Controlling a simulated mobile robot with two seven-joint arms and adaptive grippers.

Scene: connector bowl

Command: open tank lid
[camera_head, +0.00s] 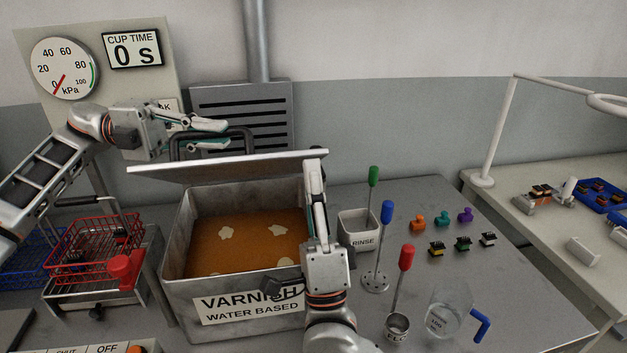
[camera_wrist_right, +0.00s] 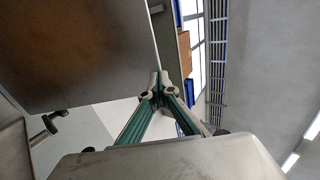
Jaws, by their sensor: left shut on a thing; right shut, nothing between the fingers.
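The grey metal varnish tank (camera_head: 250,295) stands open, with amber varnish (camera_head: 245,245) inside. Its lid (camera_head: 225,167) is raised and tilted above the tank's back side. My left gripper (camera_head: 225,134) is shut on the lid's dark handle (camera_head: 250,140), behind the lid's upper edge. My right gripper (camera_head: 315,165) is shut and empty at the lid's right end; I cannot tell whether it touches the lid. In the right wrist view the closed fingertips (camera_wrist_right: 160,88) are beside the edge of the lid's underside (camera_wrist_right: 80,45).
A rinse cup (camera_head: 358,230), upright colored tools (camera_head: 387,212), a clear jug (camera_head: 450,308) and several small connectors (camera_head: 463,243) stand right of the tank. A red wire basket (camera_head: 95,250) stands left. A vent (camera_head: 240,105) is behind the tank.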

